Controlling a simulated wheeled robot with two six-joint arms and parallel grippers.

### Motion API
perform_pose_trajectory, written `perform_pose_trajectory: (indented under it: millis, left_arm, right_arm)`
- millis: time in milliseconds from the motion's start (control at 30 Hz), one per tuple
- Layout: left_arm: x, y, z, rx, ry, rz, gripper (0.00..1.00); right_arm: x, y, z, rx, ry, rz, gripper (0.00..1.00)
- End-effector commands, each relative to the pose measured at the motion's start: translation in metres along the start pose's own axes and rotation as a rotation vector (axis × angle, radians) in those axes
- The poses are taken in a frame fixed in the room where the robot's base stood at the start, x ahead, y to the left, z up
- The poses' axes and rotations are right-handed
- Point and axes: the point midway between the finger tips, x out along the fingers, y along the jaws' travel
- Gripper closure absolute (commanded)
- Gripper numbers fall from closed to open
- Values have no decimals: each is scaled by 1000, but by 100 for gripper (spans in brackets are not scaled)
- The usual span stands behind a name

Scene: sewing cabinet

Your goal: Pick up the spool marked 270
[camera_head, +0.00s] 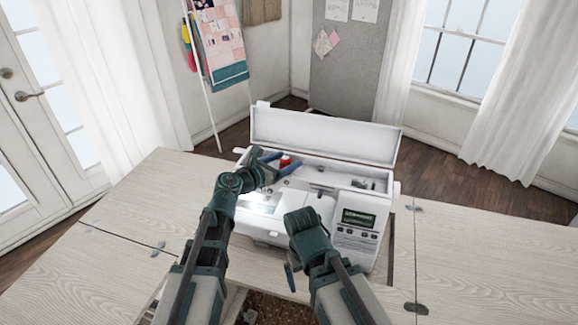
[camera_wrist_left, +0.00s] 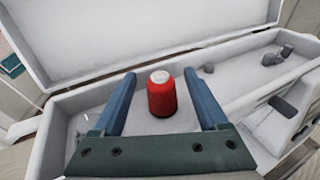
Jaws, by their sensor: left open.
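A red spool (camera_wrist_left: 162,98) with a pale top stands upright in the open top compartment of the white sewing machine (camera_head: 342,194). In the head view the spool (camera_head: 285,160) is small, and I cannot read a number on it in either view. My left gripper (camera_head: 276,162) is open above the compartment. In the left wrist view its two blue fingers (camera_wrist_left: 162,98) lie on either side of the spool, with a gap on each side. My right gripper (camera_head: 290,280) is low in front of the machine; its jaws are mostly hidden.
The machine's raised lid (camera_head: 325,134) stands behind the compartment. Small grey parts (camera_wrist_left: 279,55) sit at the compartment's right end. The wooden table (camera_head: 480,250) is clear to the right of the machine and to the left.

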Motion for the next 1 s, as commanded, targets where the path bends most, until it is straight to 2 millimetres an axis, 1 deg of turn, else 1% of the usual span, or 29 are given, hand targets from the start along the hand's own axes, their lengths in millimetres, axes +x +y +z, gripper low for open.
perform_pose_trajectory:
  millis: [33,67,100,167,200,267,300,433,767,867,1000]
  left_arm:
    - [0,0,0,0,0,0,27]
    - [0,0,0,0,0,0,33]
    - [0,0,0,0,0,0,40]
    - [0,0,0,0,0,0,51]
    - [0,0,0,0,0,0,58]
    - [0,0,0,0,0,0,69]
    - [0,0,0,0,0,0,76]
    - [0,0,0,0,0,0,99]
    - [0,0,1,0,0,0,100]
    - [0,-1,5,0,0,1,100]
    - [0,-3,16,1,0,2,100]
  right_arm:
    - [0,0,0,0,0,0,0]
    - [0,0,0,0,0,0,0]
    - [0,0,0,0,0,0,0]
    - [0,0,0,0,0,0,0]
    - [0,0,0,0,0,0,0]
    - [0,0,0,0,0,0,0]
    - [0,0,0,0,0,0,0]
    - [0,0,0,0,0,0,0]
    - [-1,0,0,0,0,0,0]
    - [-5,0,0,0,0,0,0]
    - [-16,2,1,0,0,0,0]
